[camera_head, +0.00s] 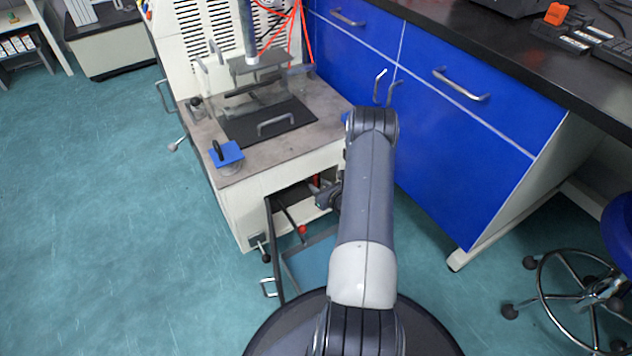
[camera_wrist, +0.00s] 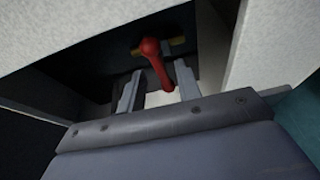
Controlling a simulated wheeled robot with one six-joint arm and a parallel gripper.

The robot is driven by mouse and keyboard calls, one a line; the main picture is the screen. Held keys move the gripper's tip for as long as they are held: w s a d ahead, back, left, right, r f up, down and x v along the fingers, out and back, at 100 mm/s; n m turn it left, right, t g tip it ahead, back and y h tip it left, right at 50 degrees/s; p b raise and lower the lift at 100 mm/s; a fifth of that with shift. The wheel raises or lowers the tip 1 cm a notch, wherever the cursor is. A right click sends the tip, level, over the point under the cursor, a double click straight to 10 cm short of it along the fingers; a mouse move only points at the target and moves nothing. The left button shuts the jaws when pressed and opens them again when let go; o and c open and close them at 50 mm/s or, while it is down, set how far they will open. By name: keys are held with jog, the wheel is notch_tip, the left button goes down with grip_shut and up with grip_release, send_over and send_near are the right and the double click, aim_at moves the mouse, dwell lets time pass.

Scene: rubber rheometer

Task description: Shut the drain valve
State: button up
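The drain valve's red lever (camera_wrist: 153,62) shows in the wrist view, with a rounded top and a yellow fitting (camera_wrist: 176,41) behind it. It sits inside the dark opening of the machine's base and slants down toward my gripper. My gripper (camera_wrist: 158,70) is open, with one finger on each side of the lever. Gaps show between the lever and both fingers. In the head view my gripper (camera_head: 324,194) is at the cabinet opening, and only a small red part of the lever (camera_head: 317,180) shows behind it.
The white machine base (camera_head: 237,212) surrounds the opening. A dark-framed door (camera_head: 275,250) hangs open at its front left, and a red ball knob (camera_head: 302,229) is nearby. Blue drawers (camera_head: 470,150) stand close on the right. The teal floor at left is clear.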

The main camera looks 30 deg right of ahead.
aim_at(316, 184)
jog(key=p+v, duration=0.2)
jog(key=v, duration=0.5)
jog(key=shift+s, duration=0.3)
jog(key=shift+r, duration=0.1)
jog(key=b+x, duration=0.4)
jog(key=x, duration=0.7)
jog(key=shift+r, duration=0.1)
jog(key=shift+a+n+h+p, duration=0.1)
jog(key=shift+n+h+p, duration=0.2)
jog(key=shift+n+p, duration=0.15)
